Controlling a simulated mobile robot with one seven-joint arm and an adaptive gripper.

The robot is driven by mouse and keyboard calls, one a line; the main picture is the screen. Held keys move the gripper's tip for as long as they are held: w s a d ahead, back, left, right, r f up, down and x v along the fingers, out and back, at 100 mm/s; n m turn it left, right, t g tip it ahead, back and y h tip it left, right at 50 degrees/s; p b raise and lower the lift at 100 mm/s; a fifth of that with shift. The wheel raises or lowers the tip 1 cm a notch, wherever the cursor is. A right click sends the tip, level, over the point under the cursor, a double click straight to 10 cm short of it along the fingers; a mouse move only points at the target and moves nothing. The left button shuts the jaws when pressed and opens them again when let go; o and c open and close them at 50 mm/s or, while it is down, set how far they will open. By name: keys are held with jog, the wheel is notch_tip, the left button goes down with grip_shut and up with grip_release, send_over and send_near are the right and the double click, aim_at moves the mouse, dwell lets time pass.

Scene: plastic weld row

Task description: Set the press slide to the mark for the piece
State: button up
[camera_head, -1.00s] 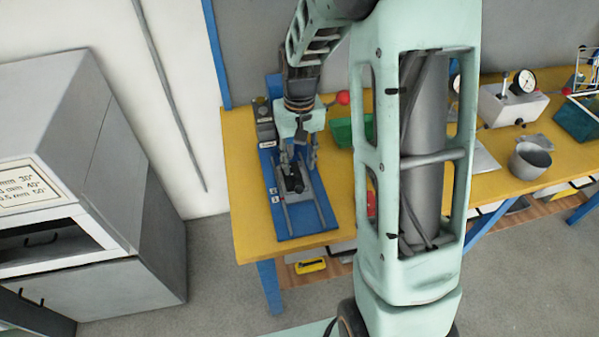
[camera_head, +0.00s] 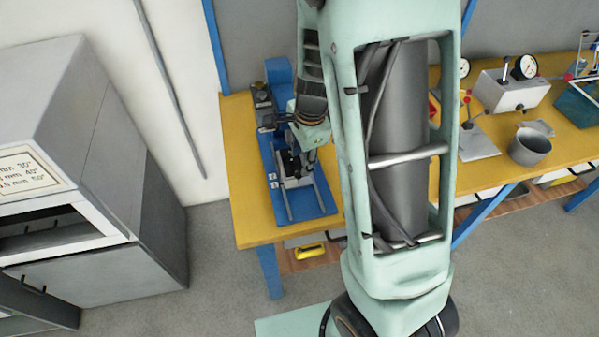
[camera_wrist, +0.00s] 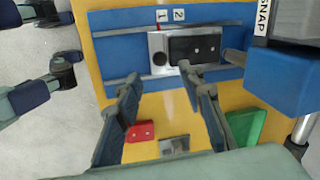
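The press slide (camera_wrist: 188,46) is a silver carriage with a black block on two rails of the blue press base (camera_wrist: 110,50). It also shows in the head view (camera_head: 289,165). Label 1 (camera_wrist: 162,15) and label 2 (camera_wrist: 179,15) are on the base's edge. A thin red line at the slide's edge lies by label 1. My gripper (camera_wrist: 158,77) is open. Its fingers are apart with nothing between them, beside the slide in the wrist view. Its right finger looks close to the slide; contact cannot be told. My arm partly covers the gripper in the head view.
A grey cabinet (camera_head: 90,150) with a partly visible chart stands left of the yellow table (camera_head: 243,215).

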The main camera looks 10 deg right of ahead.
aim_at(299, 173)
jog(key=f, duration=0.2)
jog(key=w+f, duration=0.1)
jog(key=f, duration=0.2)
jog(key=f+b, duration=0.1)
jog(key=f, duration=0.1)
jog(key=shift+w+a+f, duration=0.15)
jog(key=shift+w+f, duration=0.15)
jog(key=shift+f, duration=0.05)
grip_shut()
